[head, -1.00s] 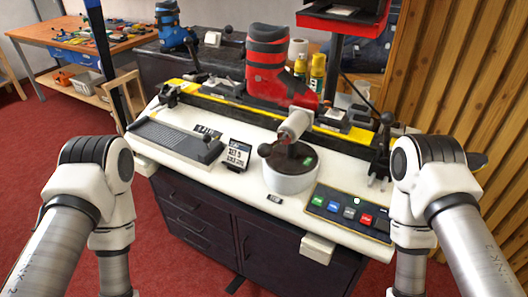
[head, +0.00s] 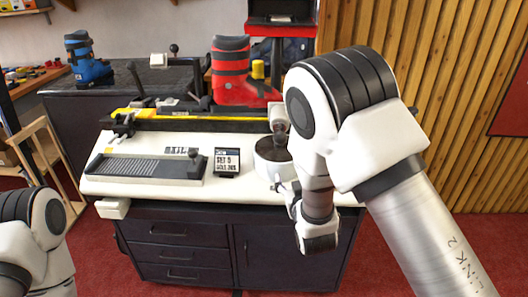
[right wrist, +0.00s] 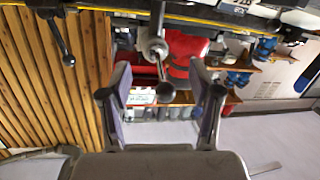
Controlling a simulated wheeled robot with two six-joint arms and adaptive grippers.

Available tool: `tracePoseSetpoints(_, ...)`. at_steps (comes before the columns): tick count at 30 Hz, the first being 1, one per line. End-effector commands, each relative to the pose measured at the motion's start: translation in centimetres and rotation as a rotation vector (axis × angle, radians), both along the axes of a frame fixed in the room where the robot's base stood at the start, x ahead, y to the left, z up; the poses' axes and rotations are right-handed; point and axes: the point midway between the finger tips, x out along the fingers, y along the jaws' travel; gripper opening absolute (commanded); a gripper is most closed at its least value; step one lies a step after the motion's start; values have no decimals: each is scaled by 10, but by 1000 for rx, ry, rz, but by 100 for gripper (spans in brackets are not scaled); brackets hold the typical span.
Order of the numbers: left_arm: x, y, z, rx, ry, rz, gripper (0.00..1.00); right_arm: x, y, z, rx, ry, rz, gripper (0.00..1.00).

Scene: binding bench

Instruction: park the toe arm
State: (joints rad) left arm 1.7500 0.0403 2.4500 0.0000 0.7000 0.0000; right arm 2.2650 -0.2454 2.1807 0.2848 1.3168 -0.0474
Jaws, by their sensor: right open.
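A short arm with a black ball knob, which looks to be the toe arm, stands over a round white base (head: 266,165) on the bench. In the right wrist view its rod and ball (right wrist: 166,91) show between the fingers, below a grey cylinder (right wrist: 154,46). I cannot tell whether the fingers touch it. My right gripper (right wrist: 160,76) is open; in the head view it is low at the front of the round base, partly hidden by my right arm. A red boot (head: 231,70) stands upright behind. My left gripper is out of view; only the left arm shows.
The white bench top (head: 120,185) carries a ribbed grey plate (head: 150,168) and a small display (head: 227,162). A yellow-edged rail (head: 190,123) runs along the back. A blue boot (head: 87,60) stands behind left. My right arm hides the bench's right end.

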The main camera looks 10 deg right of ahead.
Motion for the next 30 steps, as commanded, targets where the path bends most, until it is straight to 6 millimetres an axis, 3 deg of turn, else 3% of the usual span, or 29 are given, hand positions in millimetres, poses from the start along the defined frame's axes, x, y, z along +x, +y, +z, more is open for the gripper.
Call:
tracePoseSetpoints(3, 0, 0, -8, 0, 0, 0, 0, 10, 12, 41, -20, -90, 25, 63)
tracePoseSetpoints(8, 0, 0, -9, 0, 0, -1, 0, 14, 16, 68, -28, -142, 32, 63)
tracePoseSetpoints(11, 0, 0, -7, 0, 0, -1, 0, 23, 16, 71, -26, -145, 32, 63)
tracePoseSetpoints(21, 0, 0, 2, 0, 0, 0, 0, 82, 10, 71, -26, -142, 32, 63)
tracePoseSetpoints(30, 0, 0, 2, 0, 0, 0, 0, 91, 9, 69, -29, -140, 32, 63)
